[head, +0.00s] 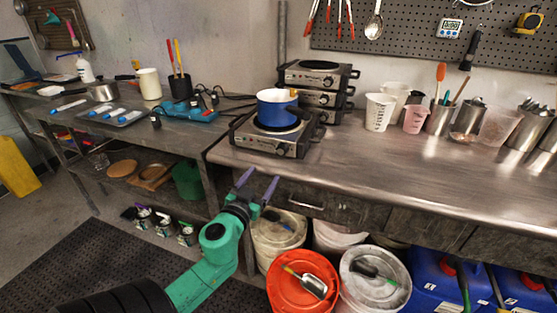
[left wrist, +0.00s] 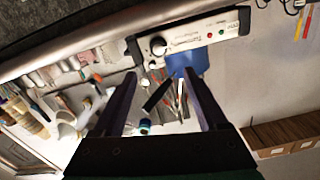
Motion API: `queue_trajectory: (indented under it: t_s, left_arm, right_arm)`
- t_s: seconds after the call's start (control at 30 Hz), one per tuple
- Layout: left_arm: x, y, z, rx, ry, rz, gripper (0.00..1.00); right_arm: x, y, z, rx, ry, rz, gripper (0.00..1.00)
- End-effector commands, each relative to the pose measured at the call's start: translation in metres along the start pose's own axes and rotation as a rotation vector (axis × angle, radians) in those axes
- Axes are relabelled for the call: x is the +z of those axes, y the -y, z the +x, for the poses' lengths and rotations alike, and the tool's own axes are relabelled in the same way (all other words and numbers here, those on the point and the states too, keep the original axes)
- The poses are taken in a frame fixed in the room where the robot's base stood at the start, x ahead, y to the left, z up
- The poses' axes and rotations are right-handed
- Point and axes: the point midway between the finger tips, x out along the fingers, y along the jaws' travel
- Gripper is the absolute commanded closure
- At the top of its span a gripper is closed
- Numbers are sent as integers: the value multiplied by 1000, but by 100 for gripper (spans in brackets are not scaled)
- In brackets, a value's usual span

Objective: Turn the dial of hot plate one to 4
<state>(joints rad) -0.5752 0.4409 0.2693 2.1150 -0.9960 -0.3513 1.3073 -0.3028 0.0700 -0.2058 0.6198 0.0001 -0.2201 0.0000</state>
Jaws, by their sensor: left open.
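A hot plate (head: 262,141) with a silver front panel stands at the left front of the steel bench, with a blue pot (head: 277,108) on top. I cannot read a label saying which hot plate is number one. In the left wrist view its pale front panel (left wrist: 198,32) is tilted, and a round dial (left wrist: 158,46) sits near the panel's left end; its setting is too small to read. My left gripper (head: 258,181) is open and empty, in front of the bench edge and below the hot plate. Its two fingers (left wrist: 160,76) point toward the panel without touching it. My right gripper is not in view.
More hot plates (head: 319,75) are stacked behind. Beakers and tool cups (head: 380,112) stand farther right on the bench (head: 400,176). An orange-lidded bucket (head: 288,292) and other buckets stand below the bench edge. The bench front right of the hot plate is clear.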

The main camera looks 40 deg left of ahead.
Motion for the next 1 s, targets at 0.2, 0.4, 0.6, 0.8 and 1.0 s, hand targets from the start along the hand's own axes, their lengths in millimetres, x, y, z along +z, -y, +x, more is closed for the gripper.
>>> queue_trajectory:
  t_s: [0.2, 0.4, 0.6, 0.8, 1.0]
  left_arm:
    - [-5, 1, 58, 0, -3, 5, 25]
    - [-3, 2, 106, -3, -1, 3, 25]
    - [-1, 1, 126, 0, 1, 0, 25]
    - [0, 0, 127, 0, 3, 1, 25]
    - [0, 0, 127, 0, 3, 0, 86]
  right_arm:
    - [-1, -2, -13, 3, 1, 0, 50]
    - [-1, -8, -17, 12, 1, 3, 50]
    - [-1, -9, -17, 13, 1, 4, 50]
    - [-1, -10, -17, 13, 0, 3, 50]
    - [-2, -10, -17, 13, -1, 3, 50]
